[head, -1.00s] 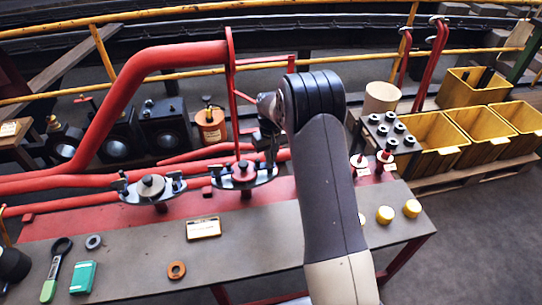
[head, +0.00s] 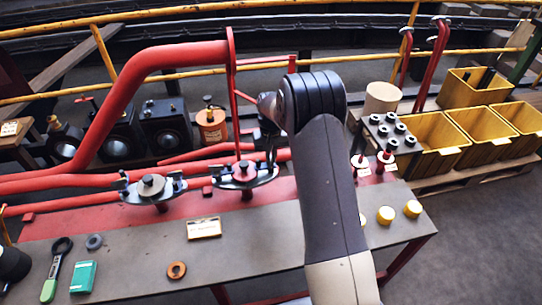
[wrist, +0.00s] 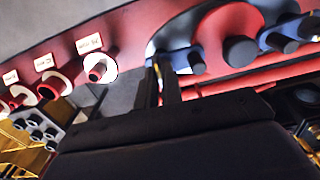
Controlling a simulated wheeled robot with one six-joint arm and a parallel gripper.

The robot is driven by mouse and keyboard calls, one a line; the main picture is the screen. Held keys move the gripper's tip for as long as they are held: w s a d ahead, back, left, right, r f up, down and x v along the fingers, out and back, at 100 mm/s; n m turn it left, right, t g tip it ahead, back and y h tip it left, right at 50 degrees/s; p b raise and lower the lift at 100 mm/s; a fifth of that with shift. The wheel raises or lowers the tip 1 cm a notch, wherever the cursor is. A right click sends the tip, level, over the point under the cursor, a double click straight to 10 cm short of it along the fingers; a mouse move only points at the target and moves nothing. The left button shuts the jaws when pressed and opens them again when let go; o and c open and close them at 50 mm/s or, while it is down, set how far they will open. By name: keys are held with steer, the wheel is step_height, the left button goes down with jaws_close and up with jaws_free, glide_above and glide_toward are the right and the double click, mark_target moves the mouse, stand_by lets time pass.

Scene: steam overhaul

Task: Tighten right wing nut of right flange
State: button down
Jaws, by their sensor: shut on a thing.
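The right flange (head: 243,174) is a red disc with a dark centre, held in a dark blue-grey clamp, on the red pipe bench. It also shows in the wrist view (wrist: 228,22). My gripper (head: 270,155) reaches down at the right end of this clamp. In the wrist view my fingers (wrist: 164,82) are close together beside the clamp's blue lug (wrist: 191,62). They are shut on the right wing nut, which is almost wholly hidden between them. How far it is turned cannot be told. The flange's left wing nut (head: 217,168) stands free.
The left flange (head: 151,188) with its own clamp stands to the left. Red valve handles (head: 384,158) and yellow caps (head: 412,209) lie to the right of my arm. A red pipe (head: 232,80) rises behind the right flange.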

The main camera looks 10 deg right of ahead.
steer(key=c, duration=1.6)
jaws_free()
steer(key=shift+o, duration=0.2)
step_height(320, 180, up, 11)
steer(key=shift+f, duration=0.1)
step_height(320, 180, down, 11)
steer(key=shift+f, duration=0.1)
steer(key=shift+r+n, duration=0.2)
steer(key=shift+n, duration=0.1)
steer(key=shift+r, duration=0.1)
